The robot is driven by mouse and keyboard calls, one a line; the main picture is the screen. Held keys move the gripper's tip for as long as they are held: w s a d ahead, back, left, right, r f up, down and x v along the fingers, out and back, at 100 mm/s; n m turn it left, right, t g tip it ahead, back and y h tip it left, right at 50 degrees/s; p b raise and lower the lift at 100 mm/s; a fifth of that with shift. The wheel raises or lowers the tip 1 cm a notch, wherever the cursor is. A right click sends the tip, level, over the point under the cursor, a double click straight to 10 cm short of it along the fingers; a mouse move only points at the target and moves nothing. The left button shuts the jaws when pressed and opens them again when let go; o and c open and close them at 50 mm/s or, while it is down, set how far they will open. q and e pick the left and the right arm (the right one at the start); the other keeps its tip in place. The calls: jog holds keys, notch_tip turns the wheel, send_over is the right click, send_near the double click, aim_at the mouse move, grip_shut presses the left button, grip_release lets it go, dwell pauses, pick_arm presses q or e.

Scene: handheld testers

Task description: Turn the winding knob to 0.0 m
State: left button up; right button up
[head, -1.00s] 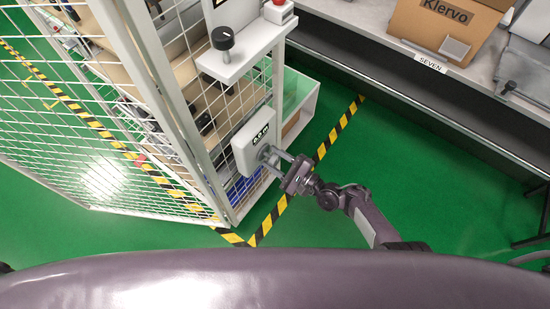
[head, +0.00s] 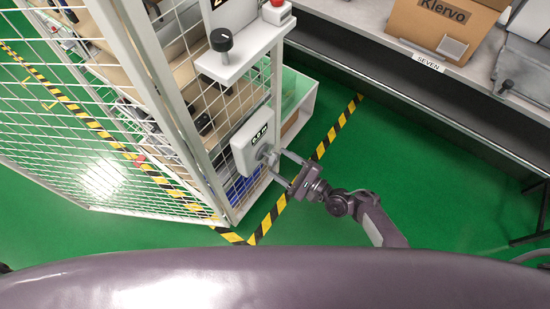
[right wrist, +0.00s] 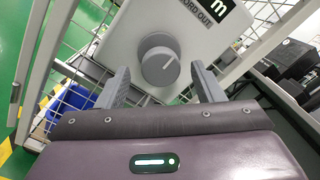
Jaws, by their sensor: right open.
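The winding knob is a round grey knob (right wrist: 159,59) with a white pointer line, on the front of a white box (head: 240,152). In the right wrist view its line points to the upper right. The box has a small dark display (head: 260,134) ending in "m"; its digits are too small to read surely. My right gripper (head: 278,165) is open, its fingers apart and directed at the knob. In the right wrist view the fingers (right wrist: 161,86) stand on either side below the knob, seemingly clear of it. My left gripper is not in view.
The box hangs on a white mesh frame (head: 172,105). Above it a shelf (head: 235,66) carries a black knob (head: 221,39) and a red button (head: 275,12). A bench (head: 385,40) with a cardboard box (head: 440,22) stands at right. Green floor is free around my right arm.

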jog(key=shift+v, duration=2.35)
jog(key=s+d+f+n+g+h+p, duration=0.1)
jog(key=s+d+f+n+g+h, duration=0.3)
jog(key=s+f, duration=0.45)
jog(key=s+d+f+n+g+h+p, duration=0.15)
jog(key=s+f+n+h, duration=0.35)
jog(key=f, duration=0.7)
jog(key=s+d+f+n+g+h+p, duration=0.1)
jog(key=s+d+n, duration=0.4)
jog(key=s, duration=0.5)
jog(key=s+d+f+n+g+h+p, duration=0.1)
jog(key=s+d+f+n+g+h, duration=0.2)
jog(key=s, duration=0.6)
jog(key=d+f+n+h, duration=0.2)
jog(key=d, duration=0.1)
jog(key=shift+s+d, duration=0.15)
jog(key=shift+s, duration=0.25)
